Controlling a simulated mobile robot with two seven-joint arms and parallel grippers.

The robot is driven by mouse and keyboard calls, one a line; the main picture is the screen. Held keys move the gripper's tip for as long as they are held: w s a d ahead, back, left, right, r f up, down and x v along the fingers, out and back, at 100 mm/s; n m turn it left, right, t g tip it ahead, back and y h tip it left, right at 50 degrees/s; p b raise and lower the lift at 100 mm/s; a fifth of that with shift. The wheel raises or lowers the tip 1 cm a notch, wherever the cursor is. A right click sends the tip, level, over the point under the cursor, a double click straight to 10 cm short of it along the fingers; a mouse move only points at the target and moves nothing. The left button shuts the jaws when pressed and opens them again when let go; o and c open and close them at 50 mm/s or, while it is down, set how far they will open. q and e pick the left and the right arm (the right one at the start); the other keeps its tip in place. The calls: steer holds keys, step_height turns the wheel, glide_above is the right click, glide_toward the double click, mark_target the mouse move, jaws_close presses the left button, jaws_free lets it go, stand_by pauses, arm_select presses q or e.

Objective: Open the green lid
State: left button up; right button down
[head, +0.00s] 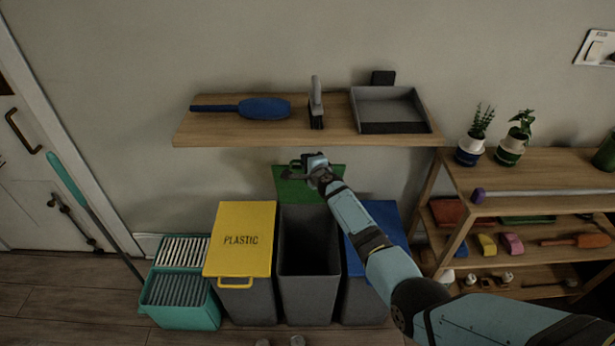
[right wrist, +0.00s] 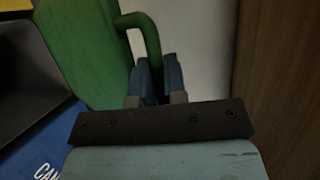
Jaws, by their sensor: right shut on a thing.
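The green lid (head: 294,190) stands raised at the back of the middle grey bin (head: 308,243), whose dark inside is open to view. My right gripper (head: 311,166) is at the lid's upper edge in the head view, and my arm hides part of the lid. In the right wrist view the green lid (right wrist: 90,50) has a curved green handle (right wrist: 146,36), and my right gripper (right wrist: 158,78) is shut on that handle. My left gripper is not in view.
A yellow-lidded bin marked PLASTIC (head: 240,240) stands left of the open bin, and a blue-lidded bin (head: 388,222) stands right. A wooden wall shelf (head: 215,130) with brush and dustpan hangs just above. A low wooden rack (head: 545,168) stands right.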

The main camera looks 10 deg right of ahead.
steer(key=shift+w+d+r, duration=0.1)
steer(key=shift+w+r, duration=0.1)
steer(key=shift+w, duration=0.3)
steer(key=shift+w+d+r, duration=0.1)
steer(key=shift+w+r, duration=0.05)
steer(key=shift+w, duration=0.35)
steer(key=shift+w+r, duration=0.1)
steer(key=shift+w, duration=0.15)
steer(key=c, duration=1.2)
jaws_free()
steer(key=shift+s, duration=0.1)
